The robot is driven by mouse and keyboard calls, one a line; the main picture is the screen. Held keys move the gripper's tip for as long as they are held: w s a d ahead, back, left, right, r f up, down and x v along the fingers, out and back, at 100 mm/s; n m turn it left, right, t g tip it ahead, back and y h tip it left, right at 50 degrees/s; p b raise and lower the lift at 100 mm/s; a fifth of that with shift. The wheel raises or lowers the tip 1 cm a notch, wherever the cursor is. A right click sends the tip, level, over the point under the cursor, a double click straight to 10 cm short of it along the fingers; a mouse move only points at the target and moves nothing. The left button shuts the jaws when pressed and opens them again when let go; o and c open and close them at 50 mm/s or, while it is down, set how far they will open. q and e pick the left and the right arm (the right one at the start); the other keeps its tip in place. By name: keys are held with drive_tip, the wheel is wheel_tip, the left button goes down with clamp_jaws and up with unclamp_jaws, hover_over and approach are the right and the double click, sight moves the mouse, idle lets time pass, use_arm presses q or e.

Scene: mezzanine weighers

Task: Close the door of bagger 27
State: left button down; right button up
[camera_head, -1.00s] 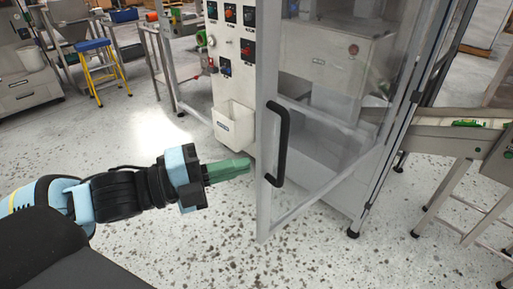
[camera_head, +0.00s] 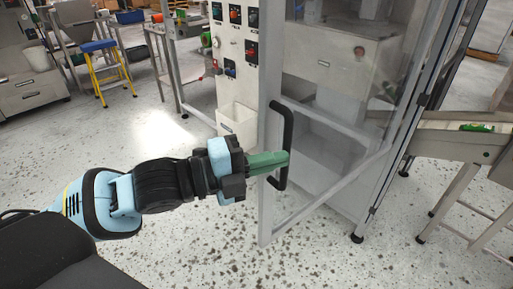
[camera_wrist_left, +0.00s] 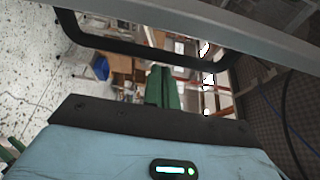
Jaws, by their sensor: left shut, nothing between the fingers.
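A black bar handle (camera_head: 284,140) is fixed upright near the door's free left edge. My left gripper (camera_head: 287,158) has its green fingers shut and empty. In the head view the fingertips overlap the handle's lower half; I cannot tell whether they touch it. In the left wrist view the shut fingers (camera_wrist_left: 162,88) point at the black handle (camera_wrist_left: 130,45), which crosses above them.
A conveyor (camera_head: 460,140) with a green pack runs off to the right. A yellow stool (camera_head: 105,72) is far left. Speckled floor is clear in front.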

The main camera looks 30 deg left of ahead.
use_arm(q)
drive_tip(key=shift+w+a, duration=0.25)
drive_tip(key=shift+a, duration=0.35)
drive_tip(key=shift+w+a, duration=0.25)
drive_tip(key=shift+a, duration=0.4)
drive_tip(key=shift+w+a, duration=0.25)
drive_tip(key=shift+a, duration=0.35)
